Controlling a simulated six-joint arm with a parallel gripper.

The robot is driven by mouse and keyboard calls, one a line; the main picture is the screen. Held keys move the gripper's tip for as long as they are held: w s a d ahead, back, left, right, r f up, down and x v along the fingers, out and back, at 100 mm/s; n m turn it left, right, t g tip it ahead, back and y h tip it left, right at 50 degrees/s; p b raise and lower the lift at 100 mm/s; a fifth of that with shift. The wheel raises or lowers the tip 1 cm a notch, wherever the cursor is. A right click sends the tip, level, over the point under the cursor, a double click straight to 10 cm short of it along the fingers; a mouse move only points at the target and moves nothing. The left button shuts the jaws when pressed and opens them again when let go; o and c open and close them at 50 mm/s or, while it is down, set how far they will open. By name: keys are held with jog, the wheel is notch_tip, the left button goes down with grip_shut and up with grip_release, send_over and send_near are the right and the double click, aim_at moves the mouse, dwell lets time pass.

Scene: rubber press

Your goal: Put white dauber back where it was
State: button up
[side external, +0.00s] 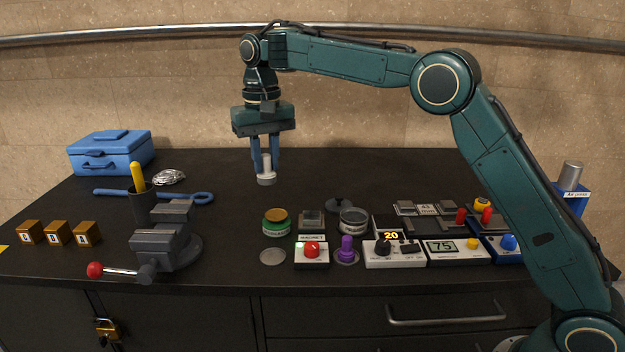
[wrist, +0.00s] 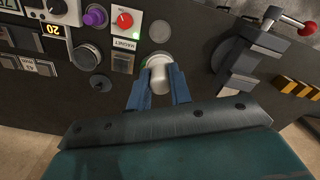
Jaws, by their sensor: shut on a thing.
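My gripper (side external: 265,168) is shut on the white dauber (side external: 266,180) and holds it upright in the air, above the back middle of the black bench. In the wrist view the white dauber (wrist: 158,77) sits between the two blue fingers and hides part of what is below it. An empty grey round disc (side external: 272,257) lies at the front, left of the red-button box. A purple dauber (side external: 346,248) stands on a similar disc to the right of that box.
A green-rimmed tin (side external: 277,222) stands behind the empty disc, with a magnet block (side external: 311,221) and a dark round tin (side external: 353,221) to its right. The vise (side external: 167,243) is at left. Control boxes (side external: 455,251) fill the right. The bench's back middle is clear.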

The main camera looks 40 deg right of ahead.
notch_tip(320, 180, down, 15)
jog(key=shift+f, duration=0.2)
dwell(0.3)
jog(key=shift+f, duration=2.15)
jog(key=shift+f, duration=0.15)
jog(key=o, duration=0.9)
notch_tip(320, 180, up, 12)
jog(key=shift+r, duration=0.2)
